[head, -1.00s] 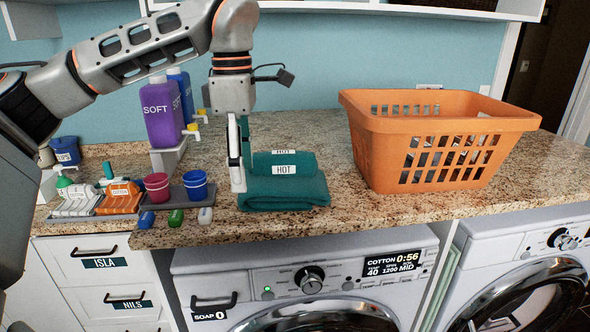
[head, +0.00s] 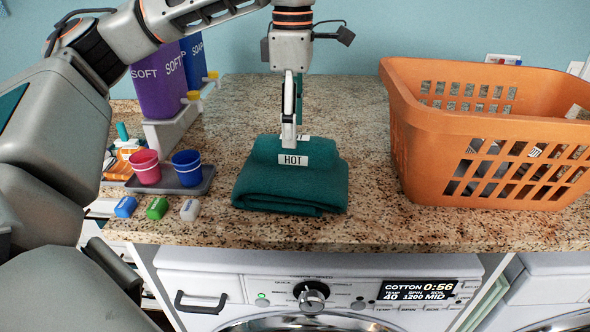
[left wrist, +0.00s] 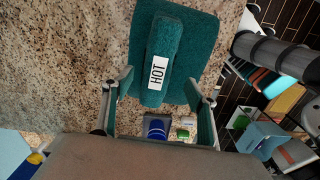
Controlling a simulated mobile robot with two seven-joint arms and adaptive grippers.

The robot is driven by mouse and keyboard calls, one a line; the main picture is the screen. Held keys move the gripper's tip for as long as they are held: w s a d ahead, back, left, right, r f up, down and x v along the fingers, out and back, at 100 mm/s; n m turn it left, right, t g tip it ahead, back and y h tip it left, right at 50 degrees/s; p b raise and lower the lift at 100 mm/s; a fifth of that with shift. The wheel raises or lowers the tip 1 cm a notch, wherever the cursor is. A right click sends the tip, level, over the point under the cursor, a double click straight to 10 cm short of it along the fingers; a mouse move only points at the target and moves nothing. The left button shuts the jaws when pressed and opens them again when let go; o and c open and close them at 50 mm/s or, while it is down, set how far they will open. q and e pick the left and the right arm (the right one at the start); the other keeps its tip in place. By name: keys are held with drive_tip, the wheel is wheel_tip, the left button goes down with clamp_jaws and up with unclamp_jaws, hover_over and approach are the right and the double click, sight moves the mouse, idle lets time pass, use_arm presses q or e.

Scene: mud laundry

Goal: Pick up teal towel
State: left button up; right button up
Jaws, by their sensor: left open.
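The teal towel (head: 290,186) lies folded on the granite counter, with a rolled upper part bearing a white HOT label. It also shows in the left wrist view (left wrist: 200,50), below the fingers and at the far side of the gap. My left gripper (head: 289,140) points down over the towel's rolled part, its tips close to the label. In the left wrist view my left gripper (left wrist: 158,95) is open, with its fingers apart on either side of the roll's near end. Whether the fingers touch the towel I cannot tell. My right gripper is not in view.
An orange laundry basket (head: 480,135) stands to the right on the counter (head: 350,110). A red cup (head: 146,167) and a blue cup (head: 187,168) stand on a tray at left, near purple and blue bottles. A washer (head: 320,290) is below the counter's front edge.

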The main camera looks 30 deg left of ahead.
sight(293, 166)
use_arm(q)
drive_tip(key=shift+w+f, duration=0.15)
drive_tip(key=shift+f, duration=1.05)
drive_tip(key=shift+w+f, duration=0.1)
drive_tip(key=shift+f, duration=1.05)
clamp_jaws()
